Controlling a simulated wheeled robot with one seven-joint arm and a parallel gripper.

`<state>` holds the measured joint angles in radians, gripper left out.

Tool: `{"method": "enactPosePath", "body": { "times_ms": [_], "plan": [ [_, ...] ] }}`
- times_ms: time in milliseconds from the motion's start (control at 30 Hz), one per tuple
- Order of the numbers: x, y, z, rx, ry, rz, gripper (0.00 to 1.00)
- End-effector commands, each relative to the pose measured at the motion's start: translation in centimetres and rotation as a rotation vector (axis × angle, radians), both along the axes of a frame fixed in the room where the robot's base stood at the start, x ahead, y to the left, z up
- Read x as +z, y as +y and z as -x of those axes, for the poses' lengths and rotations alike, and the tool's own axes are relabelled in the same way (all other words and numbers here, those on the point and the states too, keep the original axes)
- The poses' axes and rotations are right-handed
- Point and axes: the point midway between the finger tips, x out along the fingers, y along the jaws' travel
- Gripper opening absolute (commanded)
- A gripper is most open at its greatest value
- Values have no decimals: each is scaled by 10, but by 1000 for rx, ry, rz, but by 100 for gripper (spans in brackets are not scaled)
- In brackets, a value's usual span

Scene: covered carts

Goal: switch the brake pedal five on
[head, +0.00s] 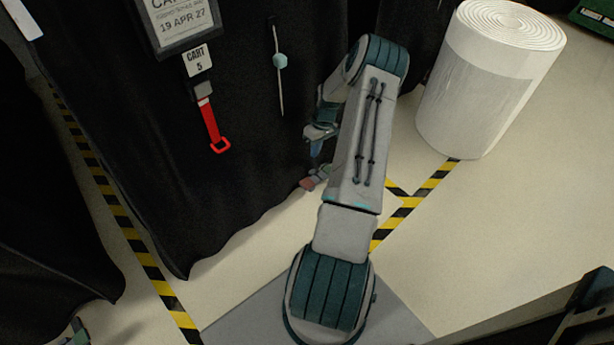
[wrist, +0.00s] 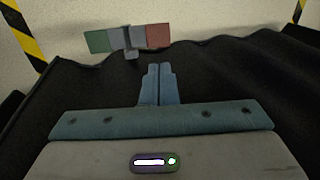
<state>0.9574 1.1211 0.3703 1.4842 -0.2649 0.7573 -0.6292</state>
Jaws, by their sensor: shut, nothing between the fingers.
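The brake pedal of cart five shows in the wrist view as a wide pedal (wrist: 128,38) with a green left end, grey middle and red right end. It sticks out at the hem of the black cover, over the pale floor. In the head view the pedal (head: 307,184) is a small reddish piece at the hem, partly hidden by my arm. My gripper (wrist: 160,68) is shut and empty, its fingertips pointing toward the pedal with a visible gap. In the head view my gripper (head: 315,162) is just above the pedal. Which way the pedal is tipped I cannot tell.
The black-covered cart (head: 200,170) bears a "CART 5" tag (head: 198,62) and a red strap (head: 211,125). A big white roll (head: 490,75) stands at the right. Another black cover (head: 40,220) is at the left. Striped tape (head: 130,230) marks the floor.

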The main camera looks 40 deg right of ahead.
Motion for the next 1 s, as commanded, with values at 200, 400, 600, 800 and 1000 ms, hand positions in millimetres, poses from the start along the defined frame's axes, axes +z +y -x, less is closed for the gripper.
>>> {"method": "enactPosePath", "body": {
  "times_ms": [200, 400, 600, 800, 1000],
  "plan": [
    [-14, 3, 1, 0, 1, -2, 0],
    [-53, 12, 1, 1, 2, -3, 0],
    [-95, 22, 2, 1, 2, -3, 0],
    [-125, 29, 2, 1, 1, -1, 0],
    [-136, 32, 2, 1, 0, 0, 0]
  ]
}}
